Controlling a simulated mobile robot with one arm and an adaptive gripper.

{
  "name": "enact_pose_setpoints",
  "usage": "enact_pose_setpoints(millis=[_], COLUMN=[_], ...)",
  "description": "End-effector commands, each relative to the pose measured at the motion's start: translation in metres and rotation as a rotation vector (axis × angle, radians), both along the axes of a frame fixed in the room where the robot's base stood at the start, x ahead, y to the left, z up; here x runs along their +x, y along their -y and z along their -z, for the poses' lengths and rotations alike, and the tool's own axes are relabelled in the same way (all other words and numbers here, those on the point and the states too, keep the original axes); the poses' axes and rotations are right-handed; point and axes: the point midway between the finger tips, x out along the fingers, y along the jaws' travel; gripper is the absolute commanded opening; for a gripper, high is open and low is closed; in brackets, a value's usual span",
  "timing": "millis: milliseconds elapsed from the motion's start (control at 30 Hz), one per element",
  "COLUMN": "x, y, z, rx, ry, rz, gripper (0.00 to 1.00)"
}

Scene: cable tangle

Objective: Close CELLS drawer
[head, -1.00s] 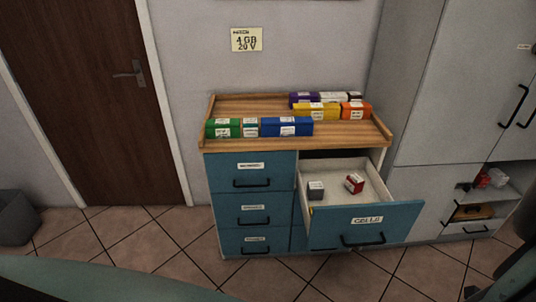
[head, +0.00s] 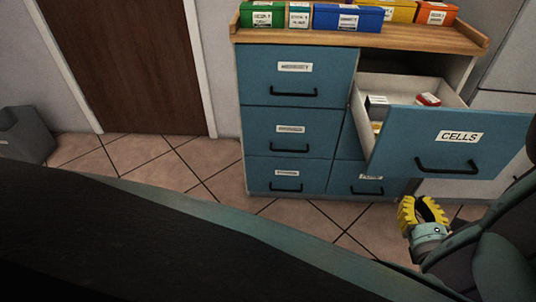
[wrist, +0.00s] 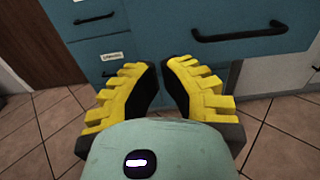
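The CELLS drawer (head: 450,137) is pulled out at the upper right of the blue cabinet, with a black bar handle on its front (head: 447,165). A dark grey box (head: 377,105) and a red and white box (head: 428,100) lie inside it. My gripper (head: 423,207) has yellow toothed fingers and is below the drawer front, apart from the handle. In the wrist view the two fingers (wrist: 163,75) are spread with nothing between them. The drawer's handle (wrist: 240,33) shows ahead, above and to the right of the fingers.
Labelled blue drawers (head: 298,77) on the left of the cabinet are shut, as is the one below the CELLS drawer. Coloured boxes (head: 348,17) stand on the wooden top. A grey bin (head: 25,132) is at far left. Tiled floor (head: 190,160) is clear before the door.

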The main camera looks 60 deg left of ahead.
Motion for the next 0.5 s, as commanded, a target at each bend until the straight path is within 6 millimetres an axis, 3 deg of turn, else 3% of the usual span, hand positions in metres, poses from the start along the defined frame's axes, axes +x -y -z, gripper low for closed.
enact_pose_setpoints(millis=[267, 500], x=[0.005, 0.029], y=[-0.015, -0.048], z=[0.0, -0.001], rx=[0.029, 0.027], ry=[0.004, 0.008], rz=[-0.023, -0.031], gripper=[0.0, 0.0])
